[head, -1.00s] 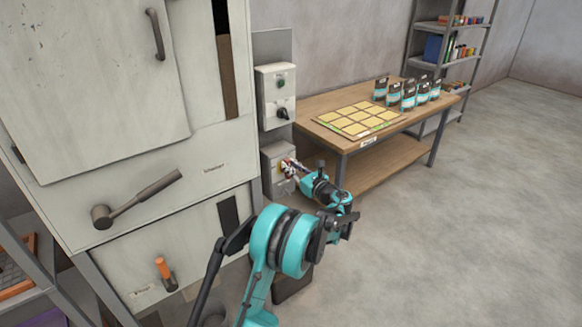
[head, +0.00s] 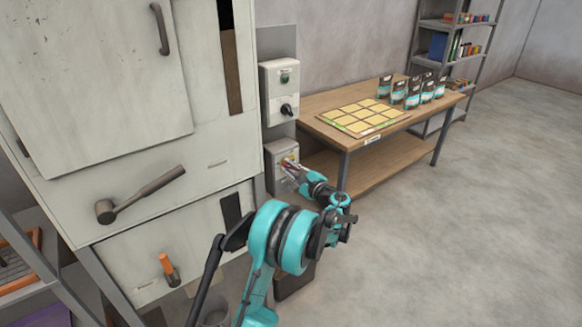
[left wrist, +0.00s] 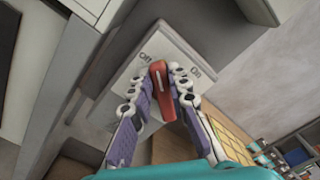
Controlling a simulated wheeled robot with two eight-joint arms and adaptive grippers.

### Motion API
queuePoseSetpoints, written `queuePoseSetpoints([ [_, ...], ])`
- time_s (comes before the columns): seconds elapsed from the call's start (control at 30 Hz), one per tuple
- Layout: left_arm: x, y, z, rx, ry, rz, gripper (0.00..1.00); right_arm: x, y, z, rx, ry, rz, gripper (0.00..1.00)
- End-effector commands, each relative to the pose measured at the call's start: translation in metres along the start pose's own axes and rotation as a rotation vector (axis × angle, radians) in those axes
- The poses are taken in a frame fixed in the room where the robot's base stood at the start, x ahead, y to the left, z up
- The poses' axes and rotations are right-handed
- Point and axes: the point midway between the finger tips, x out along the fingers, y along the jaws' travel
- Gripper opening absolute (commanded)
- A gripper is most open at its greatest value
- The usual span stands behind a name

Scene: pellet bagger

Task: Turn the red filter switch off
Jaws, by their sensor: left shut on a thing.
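The red filter switch (left wrist: 161,90) is a red lever on a grey box (left wrist: 180,52) marked OFF at left and ON at right in the left wrist view. The lever's upper end lies between the two marks, nearer OFF. My left gripper (left wrist: 163,82) is shut on the lever, one finger on each side. In the head view the box (head: 275,178) is low beside the machine, and my left gripper (head: 289,166) is at its front, hiding most of the switch. My right gripper is not in view.
Above is another control box (head: 279,92) with a green button and a black knob. A wooden table (head: 320,108) with yellow squares and several bags (head: 412,97) stands behind my arm. The pale machine (head: 110,150) with a long handle is at left. The floor at right is clear.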

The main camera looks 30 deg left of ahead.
Motion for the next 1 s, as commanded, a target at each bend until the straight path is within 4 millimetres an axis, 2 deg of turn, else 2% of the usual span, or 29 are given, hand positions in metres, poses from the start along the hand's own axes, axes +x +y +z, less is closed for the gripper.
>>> queuePoseSetpoints([
  [0.5, 0.001, 0.011, -0.003, -0.449, 0.0, -0.001, 0.0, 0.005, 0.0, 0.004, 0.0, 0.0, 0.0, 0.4],
  [0.7, 0.001, 0.013, -0.004, -0.564, 0.0, -0.001, 0.0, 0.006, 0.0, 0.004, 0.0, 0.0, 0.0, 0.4],
  [1.0, 0.001, 0.015, -0.005, -0.646, 0.0, -0.001, 0.0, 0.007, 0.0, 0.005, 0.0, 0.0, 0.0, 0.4],
])
